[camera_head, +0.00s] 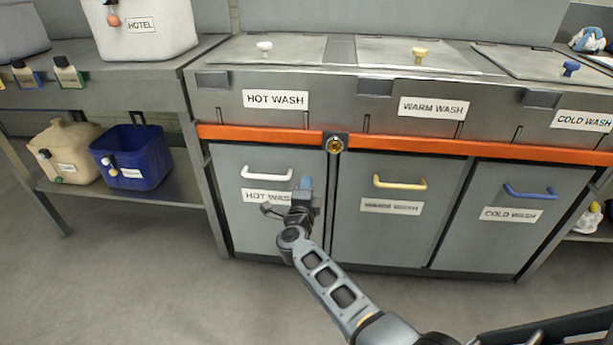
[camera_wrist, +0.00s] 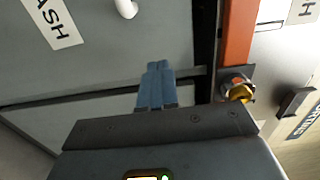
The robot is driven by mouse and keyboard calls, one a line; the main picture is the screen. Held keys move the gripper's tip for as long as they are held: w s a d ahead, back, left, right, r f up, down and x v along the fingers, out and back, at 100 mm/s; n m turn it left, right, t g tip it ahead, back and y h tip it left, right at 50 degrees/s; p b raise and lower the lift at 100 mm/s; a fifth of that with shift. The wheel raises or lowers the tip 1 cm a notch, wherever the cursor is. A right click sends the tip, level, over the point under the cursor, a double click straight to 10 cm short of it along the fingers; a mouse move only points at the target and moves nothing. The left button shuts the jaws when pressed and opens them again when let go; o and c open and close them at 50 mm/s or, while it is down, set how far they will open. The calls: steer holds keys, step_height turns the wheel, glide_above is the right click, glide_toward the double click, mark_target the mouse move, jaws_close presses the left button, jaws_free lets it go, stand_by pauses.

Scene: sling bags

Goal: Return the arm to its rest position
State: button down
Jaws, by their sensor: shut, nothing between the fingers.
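My arm reaches forward from the lower right in the head view. My gripper (camera_head: 305,184) is in front of the left lower door (camera_head: 262,226), which has a white handle and a "HOT WASH" label. In the wrist view the blue fingers of my gripper (camera_wrist: 158,66) are together with nothing between them. The gripper covers part of the label in the head view. The white handle (camera_wrist: 126,8) shows at the top edge of the wrist view, apart from the fingers.
An orange bar (camera_head: 262,133) with a brass-coloured lock (camera_head: 334,145) crosses above the doors. The warm wash door (camera_head: 392,235) and cold wash door (camera_head: 505,240) stand to the right. A blue bin (camera_head: 135,160) sits on a left shelf. Open floor (camera_head: 130,290) lies at lower left.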

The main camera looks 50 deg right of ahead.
steer(key=p+v, duration=0.1)
steer(key=v, duration=0.6)
steer(key=shift+p, duration=0.35)
steer(key=shift+a, duration=0.1)
steer(key=s+a+r+n+t+y, duration=0.2)
steer(key=s+a+r+n+y, duration=0.15)
steer(key=s+a+n, duration=0.65)
steer(key=s+a+r+n+t+y, duration=0.25)
steer(key=s+n+y, duration=0.3)
steer(key=s, duration=0.85)
steer(key=s+a+r+n+t+y, duration=0.2)
steer(key=s+a+r+n+y, duration=0.2)
steer(key=s+a+n, duration=0.65)
steer(key=s+r+n+g+y, duration=0.2)
steer(key=s+r+n, duration=0.1)
steer(key=s+r, duration=0.35)
step_height(320, 180, up, 16)
steer(key=p, duration=1.6)
steer(key=shift+s+d+f, duration=0.2)
steer(key=shift+s+d, duration=0.05)
